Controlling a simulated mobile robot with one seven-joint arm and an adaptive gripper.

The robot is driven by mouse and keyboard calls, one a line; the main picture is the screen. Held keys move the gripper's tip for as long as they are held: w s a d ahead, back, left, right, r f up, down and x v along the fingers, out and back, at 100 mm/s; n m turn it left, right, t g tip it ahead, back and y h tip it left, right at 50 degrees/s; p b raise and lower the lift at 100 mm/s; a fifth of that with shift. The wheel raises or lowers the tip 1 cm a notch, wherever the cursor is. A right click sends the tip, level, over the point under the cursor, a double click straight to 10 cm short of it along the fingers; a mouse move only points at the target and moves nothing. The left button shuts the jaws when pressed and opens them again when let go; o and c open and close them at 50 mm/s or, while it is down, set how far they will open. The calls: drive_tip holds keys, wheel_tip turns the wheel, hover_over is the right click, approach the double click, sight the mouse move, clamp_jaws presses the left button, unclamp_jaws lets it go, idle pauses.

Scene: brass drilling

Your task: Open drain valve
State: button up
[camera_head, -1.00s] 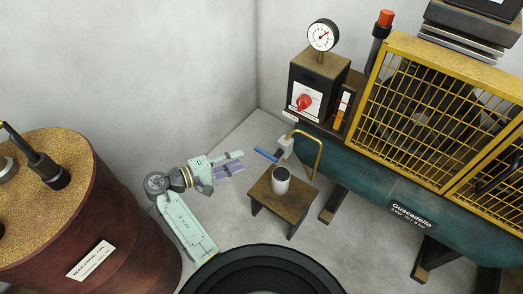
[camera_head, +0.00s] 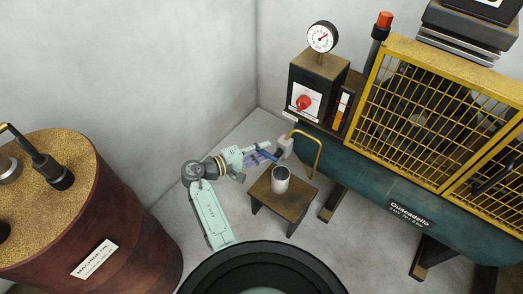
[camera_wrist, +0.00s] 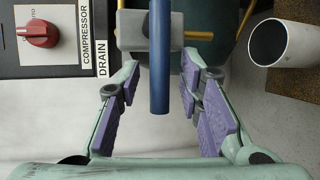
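The drain valve is a grey block (camera_wrist: 148,30) with a blue lever handle (camera_wrist: 159,70), under the compressor's left end. In the head view the valve block (camera_head: 284,146) is right beside my gripper (camera_head: 268,155), which covers most of the handle. In the wrist view my gripper (camera_wrist: 160,105) is open, with its purple finger pads on either side of the lever. The lever lies between the fingers with a gap on both sides. A label reading DRAIN (camera_wrist: 102,58) is beside the valve.
A white cup (camera_head: 281,180) stands on a small wooden stool (camera_head: 290,204) just below the valve. A yellow pipe (camera_head: 318,152) bends down from the valve. The teal compressor tank (camera_head: 370,185) is at right, and a rusty oil drum (camera_head: 130,230) is at left.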

clamp_jaws()
idle(0.7)
